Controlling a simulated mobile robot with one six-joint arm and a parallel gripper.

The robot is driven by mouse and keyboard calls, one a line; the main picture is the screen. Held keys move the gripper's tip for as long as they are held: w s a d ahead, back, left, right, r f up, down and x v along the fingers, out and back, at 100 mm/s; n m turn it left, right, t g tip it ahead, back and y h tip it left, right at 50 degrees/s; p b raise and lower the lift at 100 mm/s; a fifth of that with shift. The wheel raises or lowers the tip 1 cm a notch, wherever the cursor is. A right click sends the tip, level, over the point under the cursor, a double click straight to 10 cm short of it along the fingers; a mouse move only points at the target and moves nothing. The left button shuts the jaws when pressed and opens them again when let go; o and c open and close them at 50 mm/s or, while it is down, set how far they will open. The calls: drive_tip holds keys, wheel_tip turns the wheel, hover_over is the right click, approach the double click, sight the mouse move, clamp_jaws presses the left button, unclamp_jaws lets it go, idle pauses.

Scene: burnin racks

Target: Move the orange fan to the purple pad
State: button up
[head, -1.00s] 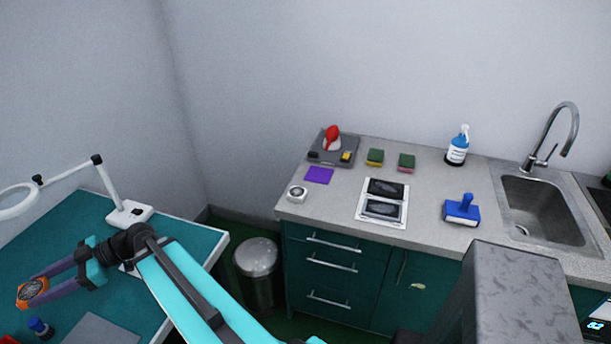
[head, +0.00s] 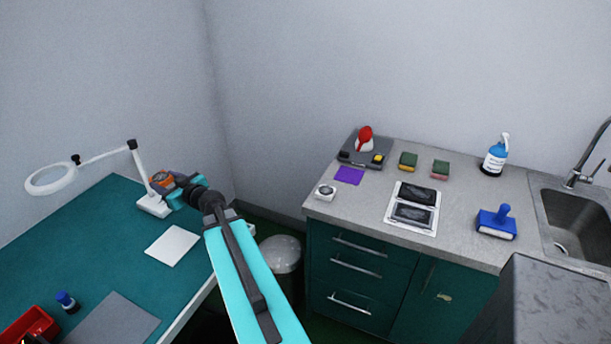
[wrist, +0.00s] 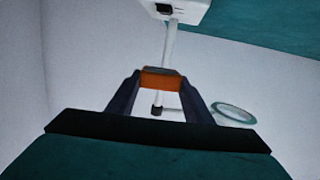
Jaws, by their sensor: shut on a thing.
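The orange fan (head: 162,179) is in my gripper (head: 167,180), held in the air near the base of the magnifier lamp in the head view. In the wrist view the fan (wrist: 162,80) shows as an orange block between the two dark fingers of my gripper (wrist: 162,82), which are shut on it. The purple pad (head: 349,175) lies flat and bare on the grey counter, to the right of my gripper and well apart from it.
The magnifier lamp (head: 137,172) stands right beside my gripper on the teal table (head: 100,235). A bin (head: 281,255) stands in the gap.

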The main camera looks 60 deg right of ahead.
drive_tip(key=s+d+m+g+h+b, duration=0.15)
drive_tip(key=s+d+m+h, duration=0.3)
drive_tip(key=d, duration=0.55)
drive_tip(key=s+d+m+g+h, duration=0.3)
drive_tip(key=s+d+h, duration=0.2)
drive_tip(key=d, duration=0.5)
drive_tip(key=s+d+f+m+g+h, duration=0.1)
drive_tip(key=s+d+m+g+h, duration=0.45)
drive_tip(key=s+d, duration=0.7)
drive_tip(key=s+d+f+m+g+y+b, duration=0.1)
drive_tip(key=s+m+g, duration=0.5)
drive_tip(key=s, duration=1.1)
drive_tip(key=s+d+m+g+y+b, duration=0.1)
drive_tip(key=s+m+g+y, duration=0.3)
drive_tip(key=s+g, duration=0.7)
drive_tip(key=s+m+b, duration=0.1)
drive_tip(key=s+m, duration=0.1)
drive_tip(key=s, duration=0.4)
drive_tip(key=shift+s+d+f, duration=0.25)
drive_tip(key=shift+s+f, duration=0.05)
drive_tip(key=shift+f, duration=0.1)
